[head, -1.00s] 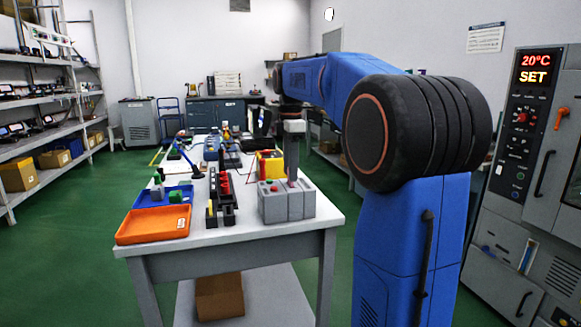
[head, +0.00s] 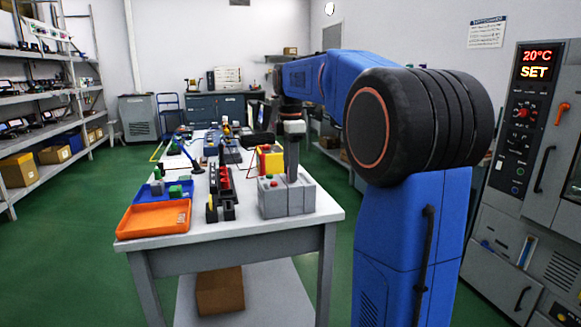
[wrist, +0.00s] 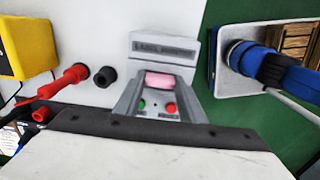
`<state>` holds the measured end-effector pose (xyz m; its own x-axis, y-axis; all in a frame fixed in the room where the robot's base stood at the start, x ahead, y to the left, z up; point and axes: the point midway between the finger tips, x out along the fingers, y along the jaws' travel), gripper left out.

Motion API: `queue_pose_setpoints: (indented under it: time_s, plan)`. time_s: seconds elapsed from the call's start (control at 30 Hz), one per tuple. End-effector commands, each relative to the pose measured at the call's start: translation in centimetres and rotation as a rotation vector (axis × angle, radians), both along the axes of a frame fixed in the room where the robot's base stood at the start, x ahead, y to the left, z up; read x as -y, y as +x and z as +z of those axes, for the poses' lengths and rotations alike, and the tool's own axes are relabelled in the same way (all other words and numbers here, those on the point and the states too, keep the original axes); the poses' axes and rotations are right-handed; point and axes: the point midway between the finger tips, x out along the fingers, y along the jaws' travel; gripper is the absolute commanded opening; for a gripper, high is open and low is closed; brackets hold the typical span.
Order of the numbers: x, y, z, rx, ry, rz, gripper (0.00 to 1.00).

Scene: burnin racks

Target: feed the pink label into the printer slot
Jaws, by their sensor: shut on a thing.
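The label printer (head: 299,201) is a grey box at the table's front right. In the wrist view its lettered top (wrist: 163,47) lies just beyond my gripper, and a green and a red button show between the fingers. My gripper (wrist: 160,78) is shut on the pink label (wrist: 160,81), which spans the gap between its fingertips. In the head view my gripper (head: 292,179) points straight down at the printer's top. The label is too small to make out there. The slot itself is hidden, so I cannot tell whether the label is in it.
An orange tray (head: 126,233) and a blue tray lie at the table's left. Dark holders with red parts (head: 223,181) and a yellow box (head: 271,160) stand left of and behind the printer.

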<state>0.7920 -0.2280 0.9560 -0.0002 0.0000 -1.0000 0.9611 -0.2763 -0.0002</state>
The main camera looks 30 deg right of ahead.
Motion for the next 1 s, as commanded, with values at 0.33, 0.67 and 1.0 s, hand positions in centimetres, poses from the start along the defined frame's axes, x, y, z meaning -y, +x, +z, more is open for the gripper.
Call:
queue_pose_setpoints:
  time_s: [0.33, 0.67, 1.0]
  plan:
    - [0.0, 0.0, -0.6, 0.001, 0.000, 0.000, 0.16]
    - [0.0, 0.0, -0.7, 0.000, 0.000, 0.000, 0.58]
    - [0.0, 0.1, 1.1, 0.003, -0.001, 0.000, 0.58]
